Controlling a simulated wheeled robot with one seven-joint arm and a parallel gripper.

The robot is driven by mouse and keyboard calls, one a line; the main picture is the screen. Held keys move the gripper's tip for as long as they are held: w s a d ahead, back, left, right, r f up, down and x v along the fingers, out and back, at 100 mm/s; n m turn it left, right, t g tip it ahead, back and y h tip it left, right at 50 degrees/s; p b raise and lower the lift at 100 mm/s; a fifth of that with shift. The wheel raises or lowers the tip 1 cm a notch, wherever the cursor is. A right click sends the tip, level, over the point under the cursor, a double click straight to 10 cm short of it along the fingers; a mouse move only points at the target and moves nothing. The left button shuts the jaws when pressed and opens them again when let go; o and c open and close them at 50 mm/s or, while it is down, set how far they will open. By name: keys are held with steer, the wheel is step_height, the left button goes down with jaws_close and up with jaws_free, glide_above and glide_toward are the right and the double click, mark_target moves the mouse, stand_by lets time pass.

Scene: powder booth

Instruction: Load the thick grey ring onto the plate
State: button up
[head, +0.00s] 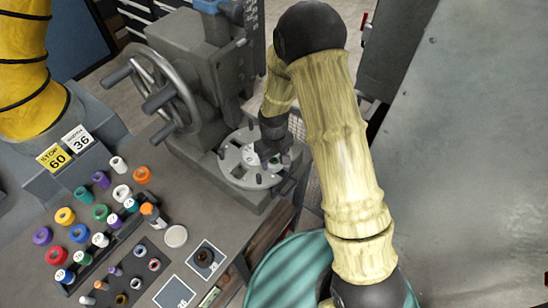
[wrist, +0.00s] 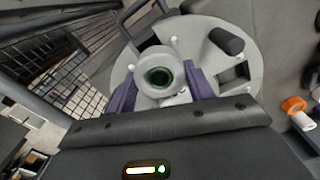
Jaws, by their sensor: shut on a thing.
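My gripper (wrist: 160,92) has its two purple fingers shut on a thick pale grey ring (wrist: 150,62), whose dark hole shows a green inner edge. The round light grey plate (wrist: 215,55) lies beyond and around the ring in the wrist view. It carries small white-tipped pins, a dark cylinder and a square opening. In the head view my gripper (head: 268,158) is over the right part of the plate (head: 232,160), and the ring is mostly hidden there. I cannot tell whether the ring touches the plate.
The plate sits on a grey machine with a handwheel (head: 160,85) at its left. A teal round thing (head: 290,275) stands at the bottom.

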steer(key=shift+f, duration=0.25)
steer(key=o, duration=1.2)
steer(key=shift+a, duration=0.1)
steer(key=shift+s, duration=0.1)
steer(key=shift+r, duration=0.1)
steer(key=shift+r+b, duration=0.2)
steer(key=shift+b, duration=0.1)
step_height(320, 180, up, 17)
steer(key=b, duration=0.4)
steer(key=shift+f, duration=0.1)
